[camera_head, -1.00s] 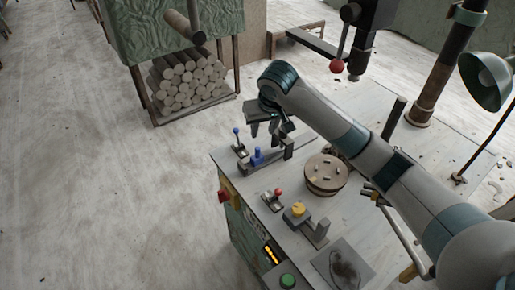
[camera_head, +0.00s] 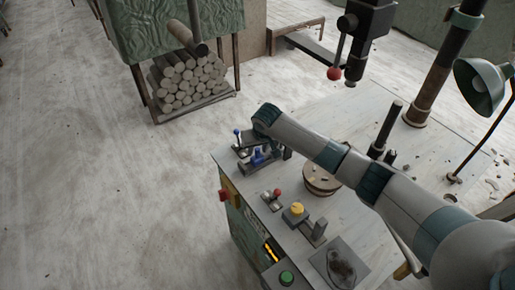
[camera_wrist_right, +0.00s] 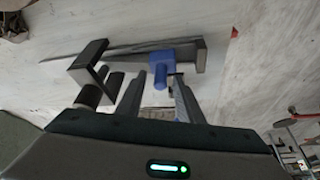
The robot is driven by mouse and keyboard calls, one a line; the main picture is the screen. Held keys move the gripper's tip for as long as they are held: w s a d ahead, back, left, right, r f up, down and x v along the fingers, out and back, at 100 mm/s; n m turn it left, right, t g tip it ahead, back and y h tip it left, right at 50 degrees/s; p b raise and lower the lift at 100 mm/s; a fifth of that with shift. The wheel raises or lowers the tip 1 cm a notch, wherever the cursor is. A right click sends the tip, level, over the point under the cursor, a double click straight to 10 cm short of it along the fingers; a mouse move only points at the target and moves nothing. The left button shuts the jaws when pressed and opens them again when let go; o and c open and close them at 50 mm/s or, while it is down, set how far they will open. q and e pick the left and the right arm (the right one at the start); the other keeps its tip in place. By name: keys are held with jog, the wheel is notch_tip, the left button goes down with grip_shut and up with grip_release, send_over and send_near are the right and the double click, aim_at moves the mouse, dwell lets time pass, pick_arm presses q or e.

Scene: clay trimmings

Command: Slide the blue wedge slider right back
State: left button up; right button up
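The blue wedge slider (camera_head: 258,157) sits on its dark rail fixture near the far left corner of the bench. It also shows in the right wrist view (camera_wrist_right: 161,64), its blue peg pointing toward the gap between my fingers. My right gripper (camera_wrist_right: 157,88) is open, one finger on each side of that gap. I see no contact with the slider. In the head view the right gripper (camera_head: 250,142) is low beside the fixture, its fingertips hard to make out against the dark parts. My left gripper is not in view.
A blue-ball lever (camera_head: 237,132) stands close by the slider. A red-knobbed switch (camera_head: 277,193), a yellow knob (camera_head: 297,208) and a green button (camera_head: 287,278) lie nearer. A dark post (camera_head: 388,124) stands right.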

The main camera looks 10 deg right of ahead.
jog(key=shift+w+f, duration=0.1)
jog(key=shift+f, duration=0.2)
grip_shut()
jog(key=d, duration=0.2)
jog(key=w+d, duration=0.1)
jog(key=d, duration=0.1)
jog(key=w+d, duration=0.1)
jog(key=d, duration=0.1)
jog(key=shift+w+p, duration=0.25)
jog(key=shift+p, duration=0.05)
grip_release()
jog(key=shift+a, duration=0.15)
jog(key=shift+r, duration=0.2)
